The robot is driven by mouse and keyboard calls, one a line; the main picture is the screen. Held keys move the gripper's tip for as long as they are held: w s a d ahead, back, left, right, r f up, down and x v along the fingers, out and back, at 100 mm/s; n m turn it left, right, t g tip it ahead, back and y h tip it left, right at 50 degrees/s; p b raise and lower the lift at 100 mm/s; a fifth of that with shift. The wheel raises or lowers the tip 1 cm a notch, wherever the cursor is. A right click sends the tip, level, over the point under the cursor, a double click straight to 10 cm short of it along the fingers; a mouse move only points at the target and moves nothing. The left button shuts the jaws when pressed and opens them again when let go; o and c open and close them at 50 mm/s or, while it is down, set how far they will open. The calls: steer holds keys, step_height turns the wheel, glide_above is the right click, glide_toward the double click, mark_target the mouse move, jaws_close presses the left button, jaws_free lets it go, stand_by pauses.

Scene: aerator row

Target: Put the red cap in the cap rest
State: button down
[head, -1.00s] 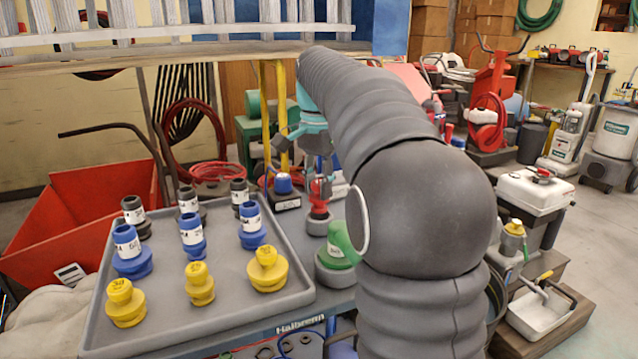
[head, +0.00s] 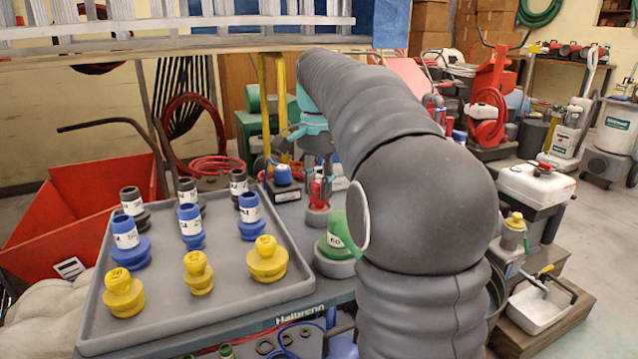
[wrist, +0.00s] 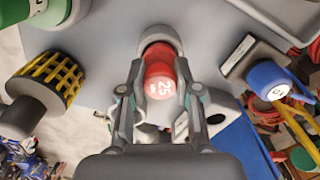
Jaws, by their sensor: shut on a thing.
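The red cap (wrist: 160,85), marked 25, is between the fingers of my gripper (wrist: 160,92), which is shut on it. In the head view the red cap (head: 319,190) shows small below my arm, partly covered by the fingers. A grey round piece (head: 316,217) sits directly under it, and in the wrist view its rim (wrist: 158,36) shows beyond the cap. I cannot tell whether the cap is seated in this piece or just above it, nor whether this piece is the cap rest.
A green cap (head: 333,236) in a grey holder stands close in front. A blue knob (head: 283,174) on a dark base stands behind left. A grey tray (head: 215,295) with black, blue and yellow fittings lies left. The wrist view shows a yellow-black slotted piece (wrist: 50,75).

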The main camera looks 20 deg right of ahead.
steer(key=shift+f+b, duration=0.4)
steer(key=shift+f, duration=0.35)
steer(key=c, duration=0.7)
jaws_free()
steer(key=shift+c, duration=0.2)
steer(key=shift+r, duration=0.1)
step_height(320, 180, up, 12)
